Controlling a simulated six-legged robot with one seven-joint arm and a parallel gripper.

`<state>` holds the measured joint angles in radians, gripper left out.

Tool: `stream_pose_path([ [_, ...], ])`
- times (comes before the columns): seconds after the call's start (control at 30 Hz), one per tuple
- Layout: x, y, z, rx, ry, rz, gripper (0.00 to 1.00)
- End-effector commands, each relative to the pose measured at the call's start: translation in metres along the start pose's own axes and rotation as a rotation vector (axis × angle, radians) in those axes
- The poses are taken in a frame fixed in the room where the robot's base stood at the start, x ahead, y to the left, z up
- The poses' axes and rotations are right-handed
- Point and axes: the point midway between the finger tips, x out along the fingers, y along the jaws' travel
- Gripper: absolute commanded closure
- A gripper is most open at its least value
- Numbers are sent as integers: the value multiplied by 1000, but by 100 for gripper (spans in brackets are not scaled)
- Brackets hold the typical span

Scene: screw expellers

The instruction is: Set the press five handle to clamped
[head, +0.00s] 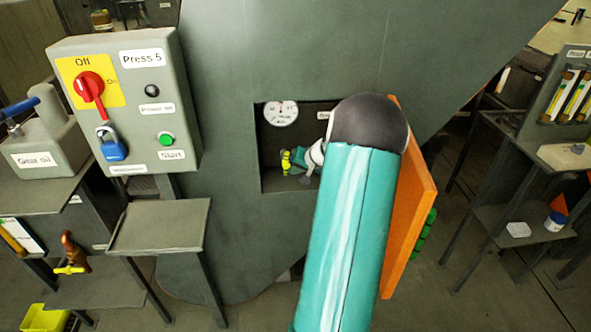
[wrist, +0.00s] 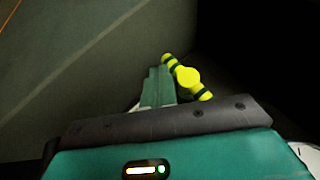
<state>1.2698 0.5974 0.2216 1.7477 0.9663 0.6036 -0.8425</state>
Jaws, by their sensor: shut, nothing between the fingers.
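The handle (head: 286,162) is a yellow bar with black bands, inside a square recess in the large grey-green press body. In the wrist view the handle (wrist: 188,76) has a round yellow hub and lies tilted, its upper end to the left. My gripper (head: 299,155) reaches into the recess from the right, close beside the handle. In the wrist view my gripper (wrist: 158,84) is shut and empty, its tips just left of the hub near the handle's upper end. I cannot tell whether they touch. My arm hides the recess's right part.
A round gauge (head: 281,113) sits above the handle. An orange door (head: 411,200) stands open right of my arm. A Press 5 control box (head: 125,100) with a red switch, blue padlock and green button is at left. A small bare table (head: 158,226) stands below it.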

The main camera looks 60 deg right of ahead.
Motion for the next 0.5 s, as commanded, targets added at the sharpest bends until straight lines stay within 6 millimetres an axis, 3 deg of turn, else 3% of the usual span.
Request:
stream_pose_path([
  [0.5, 5, 1, 2, 80, -5, -139, 100],
])
